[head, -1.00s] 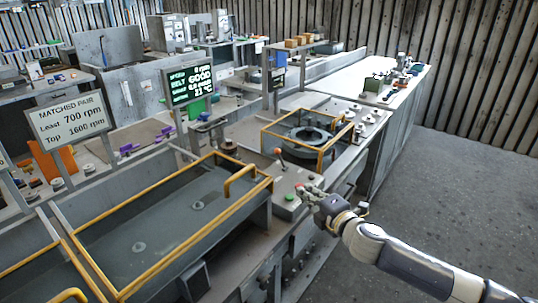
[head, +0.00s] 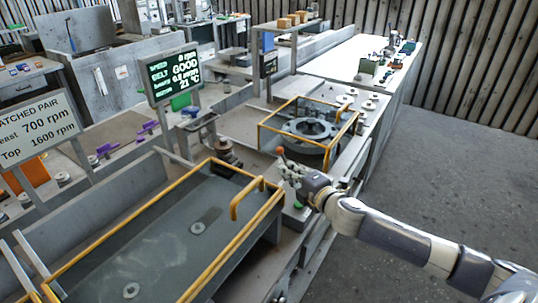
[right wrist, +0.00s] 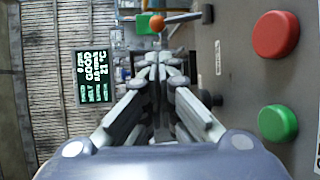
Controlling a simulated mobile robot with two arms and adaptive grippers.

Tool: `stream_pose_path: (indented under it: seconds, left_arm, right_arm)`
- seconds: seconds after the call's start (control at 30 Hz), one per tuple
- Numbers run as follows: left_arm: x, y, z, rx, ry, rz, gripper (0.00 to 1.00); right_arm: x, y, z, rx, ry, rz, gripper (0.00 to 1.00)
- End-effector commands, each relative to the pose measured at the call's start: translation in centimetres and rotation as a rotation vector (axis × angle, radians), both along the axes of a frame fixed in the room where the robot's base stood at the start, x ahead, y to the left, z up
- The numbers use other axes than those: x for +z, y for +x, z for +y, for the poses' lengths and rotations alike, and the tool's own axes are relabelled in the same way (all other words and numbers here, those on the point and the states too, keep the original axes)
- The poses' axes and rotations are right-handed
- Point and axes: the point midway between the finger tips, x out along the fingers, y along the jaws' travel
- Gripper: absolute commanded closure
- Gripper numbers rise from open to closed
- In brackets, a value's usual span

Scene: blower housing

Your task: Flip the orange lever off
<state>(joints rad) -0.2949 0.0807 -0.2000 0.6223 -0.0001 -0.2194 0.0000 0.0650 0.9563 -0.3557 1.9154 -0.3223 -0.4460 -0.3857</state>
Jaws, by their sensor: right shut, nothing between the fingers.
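The orange lever shows as an orange ball knob (head: 280,151) on the control box in the head view, just beyond my right fingertips. In the right wrist view its orange knob (right wrist: 157,23) sits at the end of a metal rod that runs right to a dark mount on the panel. My right gripper (head: 286,167) is shut and empty. Its fingertips (right wrist: 160,66) point toward the lever, just below it in the wrist picture; I cannot tell whether they touch it. The gripper hides the lever's base in the head view. My left gripper is not in view.
A red button (right wrist: 275,35) and a green button (right wrist: 277,123) stick out of the same panel. A yellow-railed tray (head: 150,262) lies left; a yellow frame (head: 335,150) surrounds a round housing behind. A status screen (head: 173,77) stands at the back. The floor at right is clear.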

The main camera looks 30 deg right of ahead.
Motion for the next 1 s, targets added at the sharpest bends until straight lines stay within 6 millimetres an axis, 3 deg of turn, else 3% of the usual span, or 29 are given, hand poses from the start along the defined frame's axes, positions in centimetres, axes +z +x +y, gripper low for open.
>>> stream_pose_path:
  seconds: [0.23, 0.67, 1.0]
  left_arm:
    - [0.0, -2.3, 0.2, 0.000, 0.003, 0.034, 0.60]
    - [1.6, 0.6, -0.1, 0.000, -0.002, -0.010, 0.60]
    - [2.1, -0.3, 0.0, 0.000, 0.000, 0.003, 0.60]
  right_arm:
    - [0.0, 0.4, 0.0, 0.000, 0.001, 0.000, 1.00]
    - [-0.7, 5.9, 0.3, -0.001, 0.003, -0.002, 1.00]
    - [-1.4, 9.4, 0.6, 0.000, 0.002, -0.001, 1.00]
